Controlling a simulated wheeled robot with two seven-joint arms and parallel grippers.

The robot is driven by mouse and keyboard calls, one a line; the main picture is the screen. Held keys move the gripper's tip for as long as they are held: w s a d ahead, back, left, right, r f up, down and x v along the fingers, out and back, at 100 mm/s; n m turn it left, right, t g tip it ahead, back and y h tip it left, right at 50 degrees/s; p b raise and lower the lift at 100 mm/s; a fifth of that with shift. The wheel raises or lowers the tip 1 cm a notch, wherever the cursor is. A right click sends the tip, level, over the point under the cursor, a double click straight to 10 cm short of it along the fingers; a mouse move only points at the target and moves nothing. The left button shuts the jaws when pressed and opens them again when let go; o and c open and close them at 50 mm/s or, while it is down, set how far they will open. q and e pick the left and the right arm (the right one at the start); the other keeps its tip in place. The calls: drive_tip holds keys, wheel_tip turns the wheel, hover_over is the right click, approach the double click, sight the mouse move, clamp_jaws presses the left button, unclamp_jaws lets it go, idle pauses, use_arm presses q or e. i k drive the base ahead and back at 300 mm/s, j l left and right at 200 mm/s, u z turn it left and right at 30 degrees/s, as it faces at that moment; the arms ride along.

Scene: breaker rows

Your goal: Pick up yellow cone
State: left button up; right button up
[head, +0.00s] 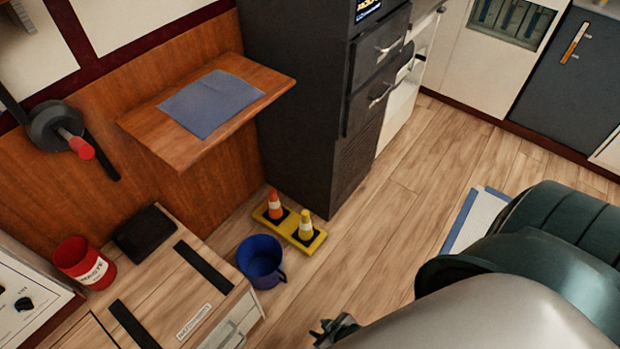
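The yellow cone (306,222) has a white band and a dark square foot. It stands upright on a yellow board (317,243) on the floor, at the foot of the dark cabinet. My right gripper (325,328) shows only in part at the bottom edge, below the cone in the picture and apart from it. Its dark fingers are small and partly hidden by my arm, so I cannot tell if they are open or shut. My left gripper is not in view.
An orange cone (275,203) stands beside the yellow one on the same board. A blue bucket (261,262) is just left of the board. A wooden shelf (270,80) with a blue cloth juts out above.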

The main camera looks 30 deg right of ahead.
sight(305, 234)
drive_tip(key=i+l, duration=0.15)
drive_tip(key=l, duration=0.3)
drive_tip(key=i+l, duration=0.1)
drive_tip(key=l, duration=0.3)
drive_tip(key=i+l, duration=0.15)
drive_tip(key=l, duration=0.3)
drive_tip(key=i+l, duration=0.1)
drive_tip(key=l, duration=0.35)
drive_tip(key=i+l, duration=0.15)
drive_tip(key=l, duration=0.25)
